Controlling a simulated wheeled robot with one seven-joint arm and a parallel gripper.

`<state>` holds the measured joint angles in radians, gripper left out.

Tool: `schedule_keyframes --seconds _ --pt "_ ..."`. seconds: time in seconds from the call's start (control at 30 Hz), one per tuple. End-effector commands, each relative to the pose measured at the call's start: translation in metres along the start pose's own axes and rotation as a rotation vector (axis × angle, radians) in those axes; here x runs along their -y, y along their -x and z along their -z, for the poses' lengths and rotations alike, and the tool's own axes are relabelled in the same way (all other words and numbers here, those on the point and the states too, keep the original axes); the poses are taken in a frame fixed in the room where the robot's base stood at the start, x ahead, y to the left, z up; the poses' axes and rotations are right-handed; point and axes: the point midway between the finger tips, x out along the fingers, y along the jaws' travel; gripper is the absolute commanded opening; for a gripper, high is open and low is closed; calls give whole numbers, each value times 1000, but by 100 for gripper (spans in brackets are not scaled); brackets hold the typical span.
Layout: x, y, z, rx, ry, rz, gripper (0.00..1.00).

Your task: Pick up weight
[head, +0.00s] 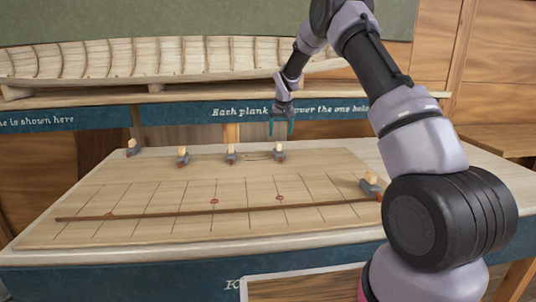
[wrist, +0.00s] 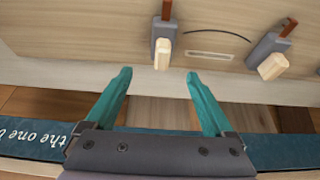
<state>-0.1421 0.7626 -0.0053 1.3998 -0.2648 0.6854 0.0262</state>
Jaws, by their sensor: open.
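Several weights, grey blocks with pale wooden handles, rest on a wooden board (head: 160,190). Along its far edge are the far-left weight (head: 132,151), a second weight (head: 183,160), a third weight (head: 231,157) and a fourth weight (head: 279,156). A separate weight (head: 370,188) sits at the right end. My gripper (head: 281,128) is open and empty, above and behind the fourth weight. In the wrist view, that weight (wrist: 164,30) lies just ahead of my fingertips (wrist: 158,76), its handle pointing between them. The third weight (wrist: 270,47) is to the right there.
A long dark batten (head: 220,209) crosses the board, with red marks near it. Behind the table stand a lettered blue rail (head: 180,114) and a ribbed hull model (head: 150,58). A short curved line and slot (wrist: 210,55) lie between the third and fourth weights.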

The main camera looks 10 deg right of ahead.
Motion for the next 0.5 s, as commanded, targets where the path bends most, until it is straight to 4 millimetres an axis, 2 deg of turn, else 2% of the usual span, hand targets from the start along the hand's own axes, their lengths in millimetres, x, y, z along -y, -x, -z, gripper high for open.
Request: schedule_keyframes --seconds 0.2,0.5 --pt "0 -36 -1 3 1 -1 88" --pt "0 -63 -2 3 1 -1 88"
